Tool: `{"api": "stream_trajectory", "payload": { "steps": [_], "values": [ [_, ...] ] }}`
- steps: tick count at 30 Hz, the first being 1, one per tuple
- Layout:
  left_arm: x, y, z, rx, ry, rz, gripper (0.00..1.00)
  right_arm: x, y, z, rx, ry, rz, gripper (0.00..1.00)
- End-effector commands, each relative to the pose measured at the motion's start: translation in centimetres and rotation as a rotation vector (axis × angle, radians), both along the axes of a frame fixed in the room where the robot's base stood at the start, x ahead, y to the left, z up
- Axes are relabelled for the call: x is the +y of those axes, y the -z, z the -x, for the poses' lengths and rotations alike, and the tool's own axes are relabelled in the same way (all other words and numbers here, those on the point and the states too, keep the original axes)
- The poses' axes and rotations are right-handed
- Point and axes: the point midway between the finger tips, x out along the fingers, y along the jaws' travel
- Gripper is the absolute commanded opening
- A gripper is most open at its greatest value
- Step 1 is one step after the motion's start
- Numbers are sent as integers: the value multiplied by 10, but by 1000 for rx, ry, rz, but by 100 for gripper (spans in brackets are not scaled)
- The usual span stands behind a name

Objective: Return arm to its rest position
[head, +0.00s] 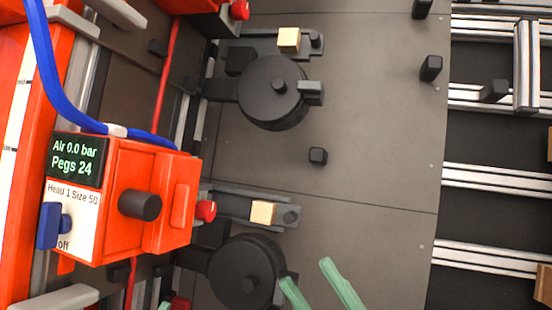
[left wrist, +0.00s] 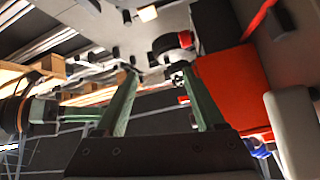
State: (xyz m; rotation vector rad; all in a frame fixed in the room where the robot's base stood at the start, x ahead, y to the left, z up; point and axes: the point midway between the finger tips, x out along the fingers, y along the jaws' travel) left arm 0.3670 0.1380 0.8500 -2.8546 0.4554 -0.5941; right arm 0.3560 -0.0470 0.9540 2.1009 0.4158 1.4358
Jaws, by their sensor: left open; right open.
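My right gripper (head: 305,272) comes in at the bottom edge of the head view. Its two pale green fingers are spread apart with nothing between them, beside the lower black round disc (head: 245,272) and over the grey plate. My left gripper (left wrist: 157,70) fills the middle of the left wrist view; its green fingers are apart and empty. In the head view, only a small green sliver shows at the bottom left edge, and I cannot tell what it belongs to. The rest of both arms is mostly hidden.
An orange control box (head: 165,200) reading "Air 0.0 bar, Pegs 24" stands at left with a blue hose. Two small wooden blocks (head: 289,40) (head: 263,212) sit on holders near the round discs. The grey plate (head: 375,150) is mostly clear; aluminium rails (head: 490,178) lie right.

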Motion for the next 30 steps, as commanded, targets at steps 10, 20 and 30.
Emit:
{"api": "stream_trajectory", "payload": {
  "steps": [10,20,30],
  "values": [
    [0,0,0,0,0,0,71,-81,89,-12,702,43,-251,55],
    [9,17,-13,276,-47,-3,71,-101,121,-24,1065,137,-309,55],
    [23,70,14,762,-121,-3,71,-115,173,4,1533,287,-322,55]
  ]
}}
